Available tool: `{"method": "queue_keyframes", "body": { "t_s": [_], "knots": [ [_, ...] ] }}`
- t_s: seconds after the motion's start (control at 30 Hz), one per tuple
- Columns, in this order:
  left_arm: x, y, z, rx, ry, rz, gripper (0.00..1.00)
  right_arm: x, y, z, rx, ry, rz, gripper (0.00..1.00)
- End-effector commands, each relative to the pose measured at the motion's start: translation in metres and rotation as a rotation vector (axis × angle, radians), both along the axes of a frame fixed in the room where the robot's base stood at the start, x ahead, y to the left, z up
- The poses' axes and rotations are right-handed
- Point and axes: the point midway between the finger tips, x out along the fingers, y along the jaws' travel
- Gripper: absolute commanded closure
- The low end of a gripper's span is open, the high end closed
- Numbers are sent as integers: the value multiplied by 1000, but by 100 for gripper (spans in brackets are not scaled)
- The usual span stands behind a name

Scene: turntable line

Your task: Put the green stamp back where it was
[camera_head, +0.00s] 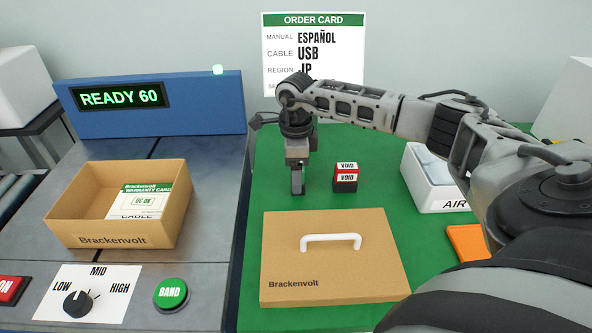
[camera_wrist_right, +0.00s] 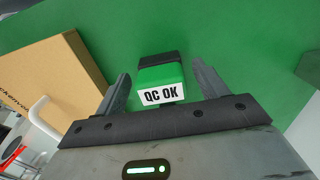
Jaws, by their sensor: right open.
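The green stamp (camera_wrist_right: 162,78), with a dark top and a white QC OK label, is on the green mat in the right wrist view. My right gripper (camera_wrist_right: 160,72) is open around it, one finger on each side, with a gap to both. In the head view my right gripper (camera_head: 297,190) points down at the mat, left of the red VOID stamp (camera_head: 345,174); it hides the green stamp there. A warranty card (camera_head: 139,201) with a QC OK mark lies in the open Brackenvolt box (camera_head: 110,240). My left gripper is not in view.
A cardboard lid (camera_head: 335,275) with a white handle lies in front of my right gripper. A white AIR bin (camera_head: 440,195) and an orange piece (camera_head: 468,243) are to the right.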

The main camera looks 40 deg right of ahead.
Motion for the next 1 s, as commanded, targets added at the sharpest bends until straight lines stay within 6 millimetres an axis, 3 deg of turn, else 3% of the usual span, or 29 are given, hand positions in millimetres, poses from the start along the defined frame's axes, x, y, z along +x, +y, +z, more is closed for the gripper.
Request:
{"method": "queue_keyframes", "body": {
  "t_s": [0.5,0.7,1.0],
  "knots": [
    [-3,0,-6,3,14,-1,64,1,0,100,0,-6,0,28],
    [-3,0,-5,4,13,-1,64,0,0,115,1,-2,0,28],
    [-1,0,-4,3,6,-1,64,0,0,116,0,-1,0,28]
  ]
}}
